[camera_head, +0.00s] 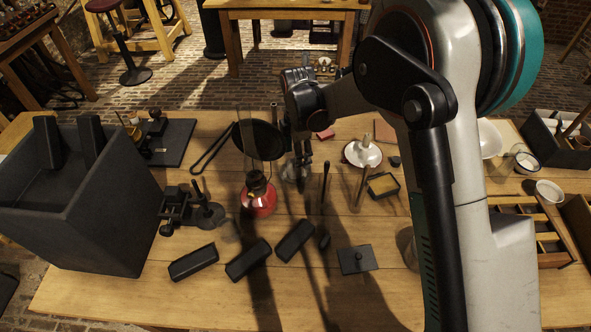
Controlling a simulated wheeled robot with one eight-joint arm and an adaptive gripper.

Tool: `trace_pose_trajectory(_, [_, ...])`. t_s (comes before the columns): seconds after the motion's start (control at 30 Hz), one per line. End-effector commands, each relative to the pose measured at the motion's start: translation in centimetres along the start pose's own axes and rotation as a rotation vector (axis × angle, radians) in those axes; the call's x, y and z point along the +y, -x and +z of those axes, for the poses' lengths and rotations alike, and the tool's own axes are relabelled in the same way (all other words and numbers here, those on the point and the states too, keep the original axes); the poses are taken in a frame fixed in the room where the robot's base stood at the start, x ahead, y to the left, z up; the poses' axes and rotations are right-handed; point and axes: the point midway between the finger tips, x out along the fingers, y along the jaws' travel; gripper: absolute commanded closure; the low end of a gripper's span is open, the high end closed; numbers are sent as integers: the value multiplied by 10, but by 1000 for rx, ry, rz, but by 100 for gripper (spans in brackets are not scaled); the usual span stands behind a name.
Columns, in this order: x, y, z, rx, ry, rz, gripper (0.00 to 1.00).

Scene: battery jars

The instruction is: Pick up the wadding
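My gripper (300,163) points down over the middle of the wooden table, between the red-based glass lamp and the white dish. It is small and dark here, and I cannot tell whether its fingers are open or shut. A pale round thing (290,171) shows just below and behind the fingers, partly hidden by them; I cannot tell what it is or whether they touch it. I cannot pick out the wadding with certainty. A white dish (351,158) with a pale peaked piece in it stands right of my gripper.
A red lamp (260,200) with a tall glass stands close left of my gripper. A black pan (259,138) lies behind it. Thin upright rods (325,182) stand to the right. Several black blocks (248,260) lie in front. A big dark crate (75,225) fills the left end.

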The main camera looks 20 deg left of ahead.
Motion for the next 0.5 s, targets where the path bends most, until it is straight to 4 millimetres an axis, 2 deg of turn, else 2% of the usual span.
trace_pose_trajectory(0.03, [0, -11, 1, 0, 0, 0, 42])
trace_pose_trajectory(0.2, [-1, -35, 1, 0, 0, 0, 42])
trace_pose_trajectory(0.47, [-1, -39, 1, 0, 0, 1, 42])
trace_pose_trajectory(0.5, [-1, -39, 1, 0, 0, 1, 44])
